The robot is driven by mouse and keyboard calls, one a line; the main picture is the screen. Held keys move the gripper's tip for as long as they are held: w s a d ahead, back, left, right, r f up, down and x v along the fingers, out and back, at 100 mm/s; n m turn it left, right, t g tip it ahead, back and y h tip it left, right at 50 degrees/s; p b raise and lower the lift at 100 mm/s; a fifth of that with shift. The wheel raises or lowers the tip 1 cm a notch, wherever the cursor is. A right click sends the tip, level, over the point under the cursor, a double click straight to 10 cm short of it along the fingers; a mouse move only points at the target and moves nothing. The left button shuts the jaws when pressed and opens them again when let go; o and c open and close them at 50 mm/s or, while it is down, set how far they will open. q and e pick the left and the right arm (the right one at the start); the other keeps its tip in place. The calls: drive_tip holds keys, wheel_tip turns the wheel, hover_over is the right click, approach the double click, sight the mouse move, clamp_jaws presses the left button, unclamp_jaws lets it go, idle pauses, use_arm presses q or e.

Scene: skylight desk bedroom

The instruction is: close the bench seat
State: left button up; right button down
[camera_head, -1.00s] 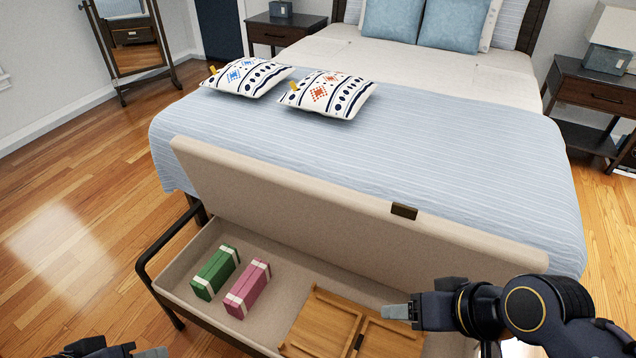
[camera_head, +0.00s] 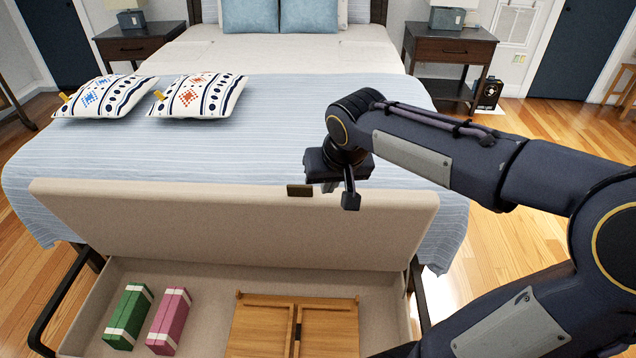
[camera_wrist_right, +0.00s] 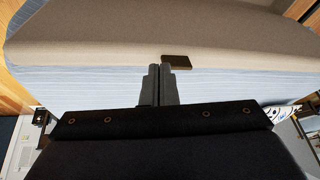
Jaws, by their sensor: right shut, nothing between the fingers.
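The bench seat is a beige padded lid (camera_head: 220,228), raised and leaning back toward the bed above the open storage box (camera_head: 205,275). A dark brown tab (camera_head: 299,190) sits on the lid's top edge; it also shows in the right wrist view (camera_wrist_right: 176,62). My right gripper (camera_head: 350,201) is at the lid's top edge, just right of the tab. Its fingers are together and empty in the right wrist view (camera_wrist_right: 158,72). I cannot tell whether they touch the lid. My left gripper is out of view.
In the box lie a green box (camera_head: 129,316), a pink box (camera_head: 169,320) and wooden panels (camera_head: 262,325). The bed (camera_head: 270,150) stands right behind the lid, with two patterned pillows (camera_head: 197,95) on it. Wood floor is open at right.

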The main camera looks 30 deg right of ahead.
drive_tip(key=w+d+f+m+h+b, duration=0.1)
drive_tip(key=w+d, duration=0.3)
drive_tip(key=w, duration=0.2)
drive_tip(key=w+d+f+m+h, duration=0.1)
drive_tip(key=w+d+f+m, duration=0.15)
drive_tip(key=w, duration=0.45)
drive_tip(key=shift+n, duration=0.35)
drive_tip(key=shift+w+d+f, duration=0.1)
drive_tip(key=shift+d+f, duration=0.1)
drive_tip(key=shift+f, duration=1.25)
drive_tip(key=shift+w+d+f, duration=0.15)
drive_tip(key=shift+f, duration=1.35)
drive_tip(key=shift+w+d+f, duration=0.1)
drive_tip(key=shift+d+f, duration=0.1)
drive_tip(key=shift+f, duration=1.25)
